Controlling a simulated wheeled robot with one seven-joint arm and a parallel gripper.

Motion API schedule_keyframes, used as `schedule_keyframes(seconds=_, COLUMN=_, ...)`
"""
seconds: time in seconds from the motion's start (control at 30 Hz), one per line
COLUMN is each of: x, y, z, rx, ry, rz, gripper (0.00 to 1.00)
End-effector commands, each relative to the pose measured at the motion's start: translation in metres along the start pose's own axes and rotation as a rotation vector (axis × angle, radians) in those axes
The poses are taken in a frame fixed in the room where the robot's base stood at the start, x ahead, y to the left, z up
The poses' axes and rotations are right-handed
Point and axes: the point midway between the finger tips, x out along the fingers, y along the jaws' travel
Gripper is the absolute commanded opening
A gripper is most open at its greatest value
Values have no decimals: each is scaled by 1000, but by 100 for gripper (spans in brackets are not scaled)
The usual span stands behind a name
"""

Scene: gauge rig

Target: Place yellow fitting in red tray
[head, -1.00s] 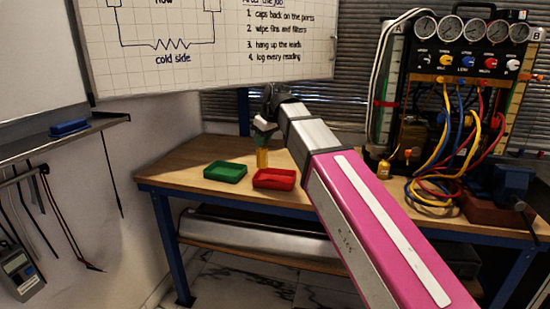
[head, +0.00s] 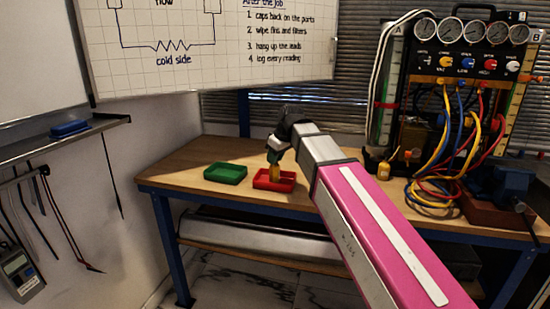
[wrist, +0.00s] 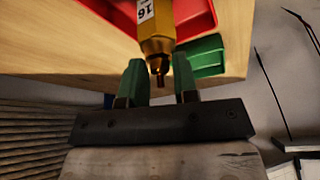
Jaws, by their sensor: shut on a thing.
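The yellow fitting (head: 275,174) is upright between the fingers of my gripper (head: 274,158), which is shut on it. In the wrist view the fitting (wrist: 156,32) is a brass-yellow body with a white label and a narrow dark end between the green fingers (wrist: 160,78). The red tray (head: 288,184) is on the bench, and the fitting appears over or inside it. I cannot tell whether it touches the tray floor. The red tray (wrist: 203,18) also shows at the top of the wrist view, partly hidden by the fitting.
A green tray (head: 225,173) lies just left of the red tray on the wooden bench (head: 190,158). To the right stand a gauge panel (head: 465,45) with coloured hoses, a small yellow bottle (head: 383,171) and a blue vise (head: 505,184). The bench's back left is clear.

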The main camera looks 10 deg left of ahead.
Motion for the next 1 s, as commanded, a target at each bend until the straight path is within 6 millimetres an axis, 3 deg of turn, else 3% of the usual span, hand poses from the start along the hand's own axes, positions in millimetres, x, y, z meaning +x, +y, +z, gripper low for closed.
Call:
schedule_keyframes(seconds=0.17, x=2, y=0, z=1, rx=0, ry=0, rz=0, gripper=0)
schedule_keyframes(seconds=0.2, x=2, y=0, z=1, rx=0, ry=0, rz=0, gripper=38)
schedule_keyframes(seconds=0.27, x=2, y=0, z=1, rx=0, ry=0, rz=0, gripper=54)
schedule_keyframes(seconds=0.67, x=-4, y=0, z=0, rx=1, ry=0, rz=0, gripper=54)
schedule_keyframes(seconds=1.0, x=-52, y=0, z=0, rx=1, ry=1, rz=2, gripper=54)
